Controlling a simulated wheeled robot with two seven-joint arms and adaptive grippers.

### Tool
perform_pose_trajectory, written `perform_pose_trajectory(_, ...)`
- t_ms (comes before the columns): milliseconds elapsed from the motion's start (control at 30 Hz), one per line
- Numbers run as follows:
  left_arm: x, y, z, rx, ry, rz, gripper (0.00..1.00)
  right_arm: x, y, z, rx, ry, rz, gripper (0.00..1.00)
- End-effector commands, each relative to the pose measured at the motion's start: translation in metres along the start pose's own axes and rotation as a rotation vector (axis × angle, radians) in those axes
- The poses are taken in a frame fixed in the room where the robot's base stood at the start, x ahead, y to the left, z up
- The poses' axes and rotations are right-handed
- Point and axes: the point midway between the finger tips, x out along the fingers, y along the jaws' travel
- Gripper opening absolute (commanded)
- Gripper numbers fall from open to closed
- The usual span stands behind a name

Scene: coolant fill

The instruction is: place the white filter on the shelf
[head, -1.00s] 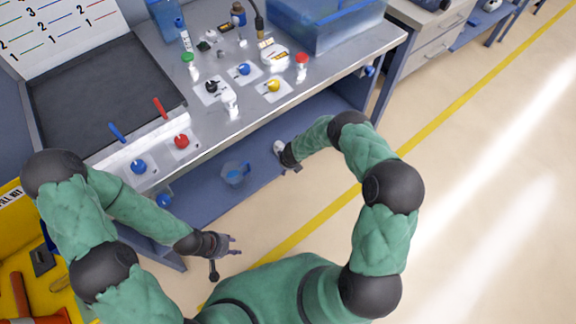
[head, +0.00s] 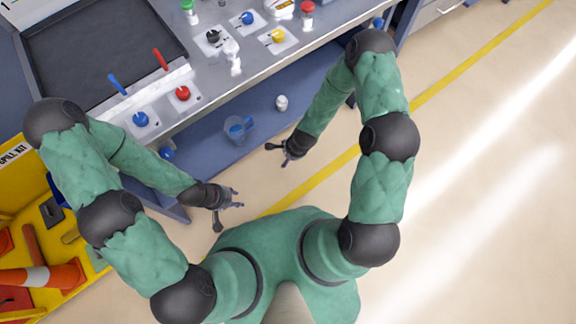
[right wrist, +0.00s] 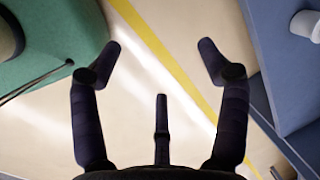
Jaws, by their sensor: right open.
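The white filter (head: 281,102) stands on the blue lower shelf (head: 205,150) under the workbench, to the right of a clear blue jug. It is apart from both grippers. A white object (right wrist: 304,24), likely the filter, also shows at the top right of the right wrist view, on the blue surface. My right gripper (head: 277,150) is open and empty, in front of the shelf edge. Its spread fingers (right wrist: 160,62) show nothing between them in the right wrist view. My left gripper (head: 236,198) is empty, with fingers apart, in front of the bench's left end.
The blue jug (head: 238,129) stands on the lower shelf. The bench top (head: 200,75) holds knobs, bottles and a white object (head: 232,58). A yellow spill-kit bin (head: 15,195) with an orange cone is at the left. Open floor lies to the right.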

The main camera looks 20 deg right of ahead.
Motion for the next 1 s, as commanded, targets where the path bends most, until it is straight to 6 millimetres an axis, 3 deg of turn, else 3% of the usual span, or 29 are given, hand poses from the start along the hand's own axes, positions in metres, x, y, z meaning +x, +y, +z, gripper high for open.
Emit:
perform_pose_trajectory(200, 0.000, 0.000, 0.000, 0.000, 0.000, 0.000, 0.40, -0.039, 0.056, 0.049, -0.646, -0.136, 0.014, 0.76)
perform_pose_trajectory(400, 0.000, 0.000, 0.000, 0.000, 0.000, 0.000, 0.40, -0.064, 0.087, 0.076, -0.989, -0.223, -0.017, 0.76)
perform_pose_trajectory(567, 0.000, 0.000, 0.000, 0.000, 0.000, 0.000, 0.40, -0.070, 0.095, 0.082, -1.067, -0.245, -0.028, 0.76)
perform_pose_trajectory(1000, 0.000, 0.000, 0.000, 0.000, 0.000, 0.000, 0.40, -0.070, 0.095, 0.082, -1.064, -0.244, -0.027, 0.76)
